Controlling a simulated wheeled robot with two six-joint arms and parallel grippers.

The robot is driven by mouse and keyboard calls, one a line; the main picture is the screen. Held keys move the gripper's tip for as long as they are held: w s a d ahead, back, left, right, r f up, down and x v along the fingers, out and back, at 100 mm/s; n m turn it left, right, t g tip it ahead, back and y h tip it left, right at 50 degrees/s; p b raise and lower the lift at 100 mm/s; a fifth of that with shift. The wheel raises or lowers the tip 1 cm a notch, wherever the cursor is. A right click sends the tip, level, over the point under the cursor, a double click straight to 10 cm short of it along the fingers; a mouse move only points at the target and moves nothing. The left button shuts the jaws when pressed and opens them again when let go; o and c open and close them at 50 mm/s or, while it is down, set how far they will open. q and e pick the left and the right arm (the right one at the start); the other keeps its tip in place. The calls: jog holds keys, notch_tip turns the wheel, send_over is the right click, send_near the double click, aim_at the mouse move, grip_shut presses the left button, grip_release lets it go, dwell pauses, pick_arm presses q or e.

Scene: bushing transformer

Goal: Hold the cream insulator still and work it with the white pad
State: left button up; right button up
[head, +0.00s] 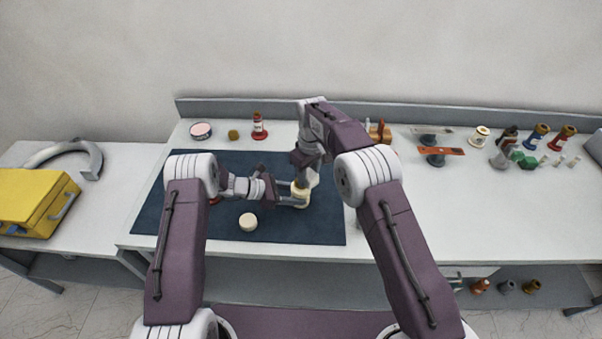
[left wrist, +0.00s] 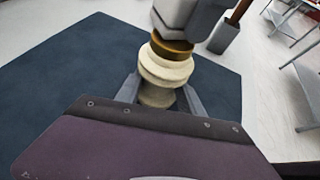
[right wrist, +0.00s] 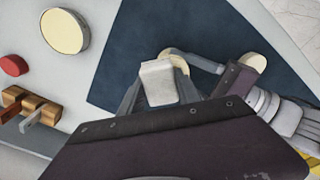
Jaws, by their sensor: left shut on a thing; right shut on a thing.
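The cream insulator (head: 301,191) stands over the dark blue mat; its ribbed body and brown-gold upper band show in the left wrist view (left wrist: 165,70). My left gripper (left wrist: 160,95) is shut on its lower part from the left. My right gripper (head: 308,178) comes down from above, shut on the white pad (right wrist: 158,82). The pad is close above or against the insulator's top; I cannot tell if they touch. In the right wrist view the pad hides most of the insulator, leaving a cream edge (right wrist: 175,53).
The dark blue mat (head: 180,222) lies under both grippers, with a cream disc (head: 248,222) at its front. A pink-topped tin (head: 201,131) and a red bottle (head: 259,126) stand behind. Several small parts and an orange plate (head: 441,151) are at right. A yellow case (head: 35,200) is far left.

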jog(key=shift+s+d, duration=0.1)
jog(key=shift+d, duration=0.4)
jog(key=shift+r, duration=4)
pick_arm(q)
jog(key=o, duration=1.1)
jog(key=shift+c, duration=0.2)
jog(key=v, duration=1.2)
jog(key=shift+a, duration=0.1)
pick_arm(e)
jog(key=shift+a, duration=0.1)
